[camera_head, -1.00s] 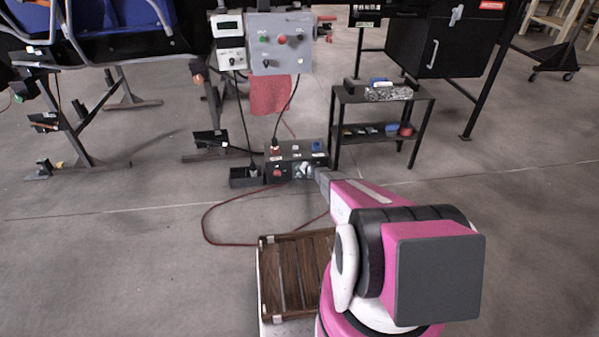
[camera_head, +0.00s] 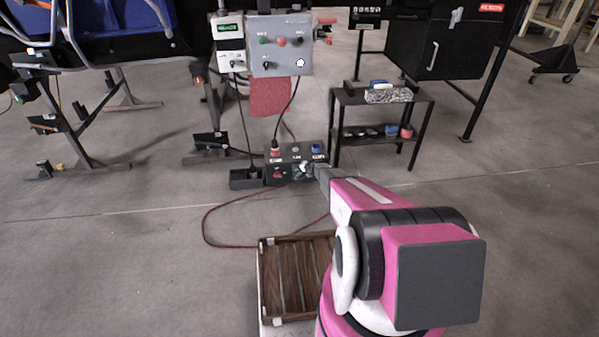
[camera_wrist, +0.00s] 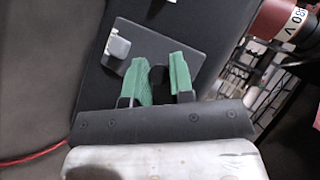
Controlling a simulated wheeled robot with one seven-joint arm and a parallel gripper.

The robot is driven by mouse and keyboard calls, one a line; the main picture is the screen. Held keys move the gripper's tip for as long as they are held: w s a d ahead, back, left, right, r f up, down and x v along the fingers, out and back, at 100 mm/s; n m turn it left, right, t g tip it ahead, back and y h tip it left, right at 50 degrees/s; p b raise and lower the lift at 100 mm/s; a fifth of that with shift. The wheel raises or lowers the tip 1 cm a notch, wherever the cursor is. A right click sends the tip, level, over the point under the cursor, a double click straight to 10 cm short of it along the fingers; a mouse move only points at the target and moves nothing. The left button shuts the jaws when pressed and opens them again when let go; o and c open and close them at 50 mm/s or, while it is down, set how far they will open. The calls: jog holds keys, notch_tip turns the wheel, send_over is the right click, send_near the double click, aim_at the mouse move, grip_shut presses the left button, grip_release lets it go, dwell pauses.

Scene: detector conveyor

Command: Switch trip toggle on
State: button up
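A dark box (camera_head: 296,152) with red and blue parts on top stands on the floor in the head view. In the wrist view its dark face carries a grey plate (camera_wrist: 190,50) with a pale, blocky lever or cover (camera_wrist: 118,45). I cannot tell for certain that this is the trip toggle. My gripper (camera_wrist: 158,62) is over the plate, right of the pale part and apart from it in the picture. Its green fingers are spread, with a dark shape between them that I cannot identify. In the head view my arm reaches the box's front right, and the fingertips are too small to make out.
A grey control panel (camera_head: 264,50) with knobs and a bright white lamp hangs above, beside a white box with a green display (camera_head: 229,29). A black shelf cart (camera_head: 345,103) stands right of the box. A wooden slatted crate (camera_head: 263,290) is near me. A red cable (camera_head: 205,222) loops over the floor.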

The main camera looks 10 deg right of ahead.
dwell(0.3)
jog(key=v, duration=1)
jog(key=shift+s+d+r, duration=0.2)
jog(key=shift+s+d, duration=0.05)
jog(key=shift+d, duration=0.05)
jog(key=s+a+r+n+g, duration=0.2)
jog(key=s+a+r, duration=0.2)
jog(key=s+r, duration=0.55)
jog(key=s+a+r+n+g, duration=0.3)
jog(key=s+a+r, duration=0.1)
jog(key=s+r, duration=0.55)
jog(key=s+r+g+h, duration=0.1)
jog(key=s+r+h, duration=0.1)
jog(key=s+r, duration=0.3)
jog(key=s+d+r+n+g+h, duration=0.1)
jog(key=s+r, duration=0.4)
jog(key=s, duration=0.7)
jog(key=s+d+r+n+g+h, duration=0.1)
jog(key=s+r+h, duration=0.3)
jog(key=s+r, duration=0.2)
jog(key=shift+s+d, duration=0.25)
jog(key=shift+s, duration=1)
